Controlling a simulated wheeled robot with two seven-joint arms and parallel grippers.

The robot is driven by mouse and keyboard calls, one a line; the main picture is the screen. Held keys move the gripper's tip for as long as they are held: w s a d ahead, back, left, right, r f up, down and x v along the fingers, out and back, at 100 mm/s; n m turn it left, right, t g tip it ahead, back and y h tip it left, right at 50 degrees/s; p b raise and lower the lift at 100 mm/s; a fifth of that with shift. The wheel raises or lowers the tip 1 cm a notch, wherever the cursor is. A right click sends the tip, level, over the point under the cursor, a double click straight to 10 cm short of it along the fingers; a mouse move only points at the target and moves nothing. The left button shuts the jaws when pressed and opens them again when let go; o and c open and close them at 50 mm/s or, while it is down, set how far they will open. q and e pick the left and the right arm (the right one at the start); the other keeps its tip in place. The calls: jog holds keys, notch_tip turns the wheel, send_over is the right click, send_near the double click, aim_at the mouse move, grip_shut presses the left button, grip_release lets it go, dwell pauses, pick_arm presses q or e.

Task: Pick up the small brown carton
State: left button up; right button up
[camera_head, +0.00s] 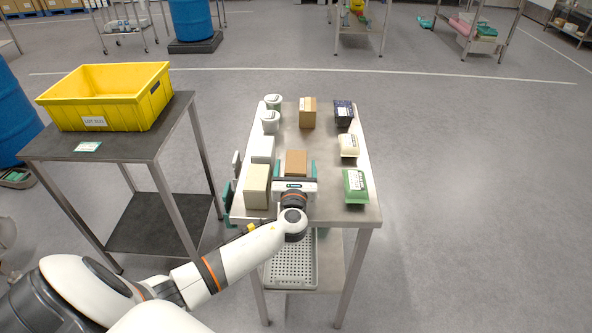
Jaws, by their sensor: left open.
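A small brown carton (296,161) stands on the metal table (328,160), in the middle column of goods. My left gripper (296,169) reaches in from the near side. It is open, with one teal finger on the left and one on the right of this carton. Its white body hides the carton's near lower part, and I cannot tell whether the fingers touch it. Another brown carton (307,113) stands farther back. My right gripper is not in view.
White and cream cartons (257,186) stand close on the left, with round tubs (270,121) behind. A green pack (355,185), a cream pack (348,145) and a dark pack (343,112) line the right. A yellow crate (105,95) sits on a side table.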

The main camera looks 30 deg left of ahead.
aim_at(296, 161)
pick_arm(q)
jog(key=shift+x, duration=1.25)
jog(key=c, duration=1.2)
jog(key=shift+r, duration=0.1)
notch_tip(296, 161, up, 10)
jog(key=shift+f+p, duration=0.1)
jog(key=shift+p, duration=0.55)
jog(key=o, duration=0.4)
jog(key=c, duration=0.7)
jog(key=shift+s+d, duration=0.1)
